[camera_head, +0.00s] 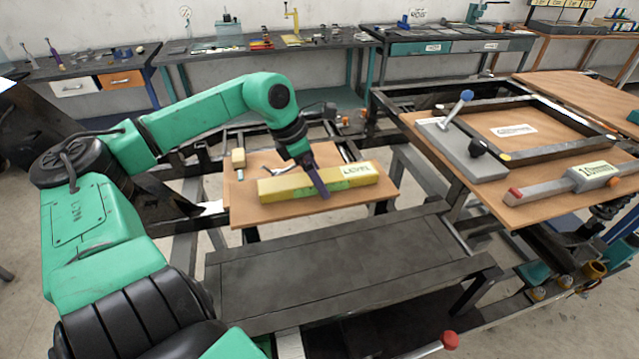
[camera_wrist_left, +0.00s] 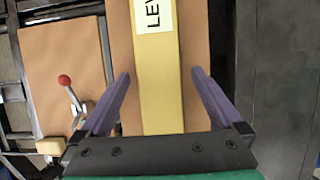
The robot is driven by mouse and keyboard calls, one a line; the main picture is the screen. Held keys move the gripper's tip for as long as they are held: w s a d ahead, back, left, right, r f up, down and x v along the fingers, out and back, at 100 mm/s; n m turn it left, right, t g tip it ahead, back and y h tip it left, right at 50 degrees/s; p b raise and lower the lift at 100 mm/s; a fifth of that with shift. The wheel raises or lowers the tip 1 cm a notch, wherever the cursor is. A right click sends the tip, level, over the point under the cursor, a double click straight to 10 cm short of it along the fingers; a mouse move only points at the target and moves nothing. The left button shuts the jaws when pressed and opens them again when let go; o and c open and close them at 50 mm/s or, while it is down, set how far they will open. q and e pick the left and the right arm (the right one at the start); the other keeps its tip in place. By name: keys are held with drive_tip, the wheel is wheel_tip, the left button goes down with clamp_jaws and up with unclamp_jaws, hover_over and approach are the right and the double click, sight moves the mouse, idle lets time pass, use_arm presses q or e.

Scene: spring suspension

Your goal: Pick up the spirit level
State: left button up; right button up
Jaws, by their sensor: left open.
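The spirit level (camera_head: 279,189) is a long yellow bar with a label reading LEVEL. It lies flat on a small wooden board (camera_head: 243,212) in the middle of the head view. My left gripper (camera_head: 322,192) points down at the level, around its middle. In the left wrist view the level (camera_wrist_left: 160,85) runs lengthwise between the two purple fingers of my left gripper (camera_wrist_left: 157,105). The fingers are open, one on each side, with a gap to the bar on both sides. Whether the fingertips reach down beside the bar is hard to tell. My right gripper does not show.
A mallet-like tool (camera_head: 238,160) and a wrench (camera_head: 279,172) lie behind the level on the board. A red-knobbed lever (camera_wrist_left: 66,84) shows in the wrist view. A dark bench (camera_head: 340,262) stands in front. A wooden table with a frame and clamps (camera_head: 550,205) is at right.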

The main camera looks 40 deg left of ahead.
use_arm(q)
drive_tip(key=shift+a, duration=0.1)
drive_tip(key=c, duration=1.4)
clamp_jaws()
drive_tip(key=shift+r, duration=0.1)
drive_tip(key=shift+r, duration=0.25)
wheel_tip(320, 180, up, 19)
drive_tip(key=b, duration=0.2)
drive_tip(key=shift+r, duration=0.2)
